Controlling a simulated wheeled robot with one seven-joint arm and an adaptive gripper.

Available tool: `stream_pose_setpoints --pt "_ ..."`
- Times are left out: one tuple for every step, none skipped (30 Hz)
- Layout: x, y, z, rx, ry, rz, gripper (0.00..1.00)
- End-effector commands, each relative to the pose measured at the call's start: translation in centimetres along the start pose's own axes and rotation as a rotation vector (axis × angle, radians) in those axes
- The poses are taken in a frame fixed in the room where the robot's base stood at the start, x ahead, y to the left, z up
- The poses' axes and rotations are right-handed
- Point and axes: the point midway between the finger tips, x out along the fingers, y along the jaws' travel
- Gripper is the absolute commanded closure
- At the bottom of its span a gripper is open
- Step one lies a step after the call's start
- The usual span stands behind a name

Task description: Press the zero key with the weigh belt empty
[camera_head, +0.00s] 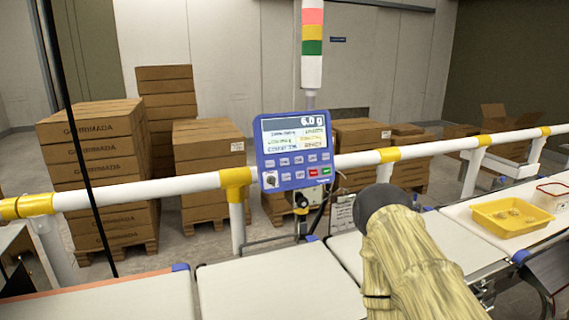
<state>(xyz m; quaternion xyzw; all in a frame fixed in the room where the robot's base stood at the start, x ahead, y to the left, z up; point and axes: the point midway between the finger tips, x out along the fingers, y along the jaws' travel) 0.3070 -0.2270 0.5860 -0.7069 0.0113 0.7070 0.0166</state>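A blue weighing indicator (296,150) is mounted at the rail, its lit display (295,135) showing what looks like 6.0 g, blurred. Below the display are rows of small keys (298,168), including a red and a green one at the lower right. The labels are too small to tell which is the zero key. Two bare belt sections show, one at centre (280,290) and one partly behind my arm (350,250); I cannot tell which is the weigh belt. My sleeved arm (415,265) with a dark rounded end stands at the lower right. My gripper is not visible.
A yellow tray (510,217) with small items sits on the right belt (470,225), beside a red-rimmed container (552,191). A white and yellow rail (140,190) runs behind the belts. A signal tower (312,45) rises above the indicator. Stacked cartons (95,160) stand behind.

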Motion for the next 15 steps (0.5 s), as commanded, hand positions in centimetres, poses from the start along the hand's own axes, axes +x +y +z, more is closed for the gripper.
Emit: stream_pose_setpoints --pt "0.00 0.00 0.00 0.000 0.000 0.000 0.80" --pt "0.00 0.00 0.00 0.000 0.000 0.000 0.85" --pt "0.00 0.00 0.00 0.000 0.000 0.000 0.93" --pt "0.00 0.00 0.00 0.000 0.000 0.000 0.98" --pt "0.00 0.00 0.00 0.000 0.000 0.000 1.00" --pt "0.00 0.00 0.00 0.000 0.000 0.000 1.00" --pt "0.00 0.00 0.00 0.000 0.000 0.000 1.00" --pt "0.00 0.00 0.00 0.000 0.000 0.000 1.00" --pt "0.00 0.00 0.00 0.000 0.000 0.000 1.00" --pt "0.00 0.00 0.00 0.000 0.000 0.000 1.00" --pt "0.00 0.00 0.00 0.000 0.000 0.000 1.00" --pt "0.00 0.00 0.00 0.000 0.000 0.000 1.00" --pt "0.00 0.00 0.00 0.000 0.000 0.000 1.00" --pt "0.00 0.00 0.00 0.000 0.000 0.000 1.00" --pt "0.00 0.00 0.00 0.000 0.000 0.000 1.00"
